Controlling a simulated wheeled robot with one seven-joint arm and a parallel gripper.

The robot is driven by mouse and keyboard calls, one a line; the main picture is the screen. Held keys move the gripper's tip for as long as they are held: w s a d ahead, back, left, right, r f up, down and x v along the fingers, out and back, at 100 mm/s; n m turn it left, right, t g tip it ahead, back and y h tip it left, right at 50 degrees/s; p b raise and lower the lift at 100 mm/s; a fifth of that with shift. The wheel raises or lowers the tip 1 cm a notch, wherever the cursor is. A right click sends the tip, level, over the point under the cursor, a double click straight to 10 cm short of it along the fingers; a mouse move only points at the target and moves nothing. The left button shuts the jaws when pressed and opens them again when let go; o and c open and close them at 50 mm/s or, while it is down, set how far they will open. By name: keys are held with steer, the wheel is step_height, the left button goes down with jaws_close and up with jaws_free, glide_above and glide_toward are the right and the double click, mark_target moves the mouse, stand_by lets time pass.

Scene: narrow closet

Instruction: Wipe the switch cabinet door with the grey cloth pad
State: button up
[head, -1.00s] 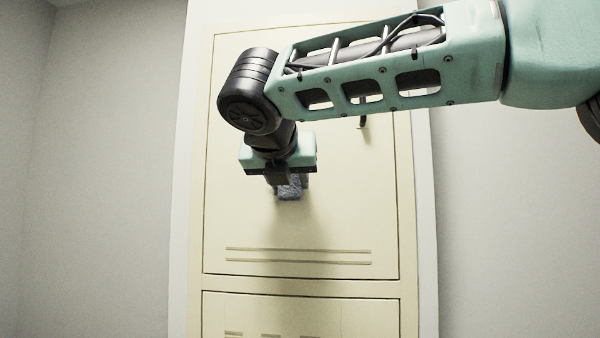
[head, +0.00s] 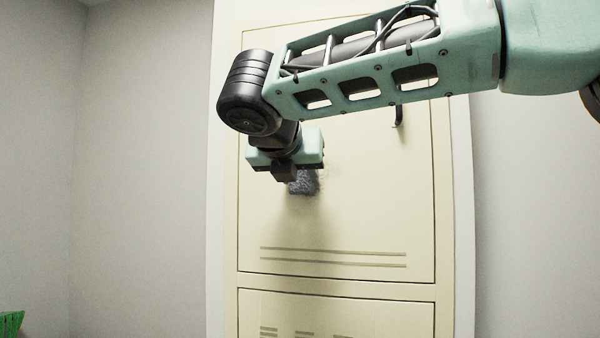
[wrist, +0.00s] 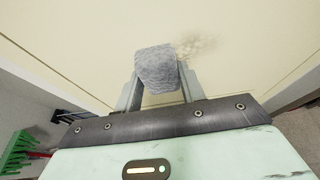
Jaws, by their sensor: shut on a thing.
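The switch cabinet door (head: 350,215) is a cream upright panel facing me, with slots low down. My gripper (head: 296,181) is in front of its left half, shut on the grey cloth pad (head: 304,184). In the wrist view the pad (wrist: 156,66) is a rough grey block between the two fingers. The pad is at or very near the door face; I cannot tell if it touches. A faint brownish smudge (wrist: 197,46) shows on the door just right of the pad in the wrist view.
A dark handle (head: 398,116) sticks out at the door's upper right, below my forearm. A second slotted panel (head: 380,315) lies below the door. Grey walls (head: 140,170) stand close on both sides. A green rack-like thing (head: 10,323) is at the lower left.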

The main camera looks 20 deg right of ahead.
mark_target(346, 180)
steer(key=shift+s+d+r, duration=0.1)
steer(key=shift+s+d, duration=0.1)
steer(key=shift+d, duration=0.1)
steer(key=shift+s+d+b, duration=0.2)
steer(key=shift+s+d, duration=0.5)
steer(key=shift+d, duration=0.3)
steer(key=shift+s+d+b, duration=0.25)
steer(key=shift+s+d, duration=0.45)
steer(key=shift+d, duration=0.35)
steer(key=shift+s+d+b, duration=0.2)
steer(key=shift+s+d, duration=0.5)
steer(key=shift+d, duration=0.3)
steer(key=shift+a, duration=0.1)
steer(key=shift+s+a, duration=0.9)
steer(key=shift+s, duration=0.3)
steer(key=shift+s+a, duration=0.85)
steer(key=shift+s, duration=0.35)
steer(key=shift+s, duration=0.1)
steer(key=shift+s+a+p, duration=0.5)
steer(key=shift+s+a, duration=0.4)
steer(key=shift+s, duration=0.2)
steer(key=shift+w, duration=0.1)
